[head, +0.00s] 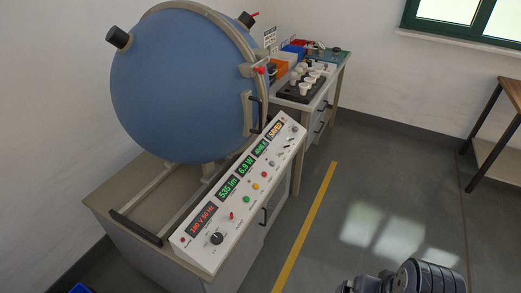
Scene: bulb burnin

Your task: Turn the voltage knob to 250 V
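The voltage knob appears to be the black round knob (216,238) at the near left end of the sloped white control panel (198,256). A red display (202,220) above it reads about 180 V 50 Hz, though the first digits are too small to be sure of. The knob's pointer mark is too small to read. Part of my arm shows at the bottom right, well apart from the panel. My gripper's fingers are not visible, and nothing touches the knob.
A large blue sphere (180,85) stands behind the panel. Green displays (228,187), small buttons and a red switch (232,215) share the panel. A wooden table (510,90) is at right. The floor between is clear.

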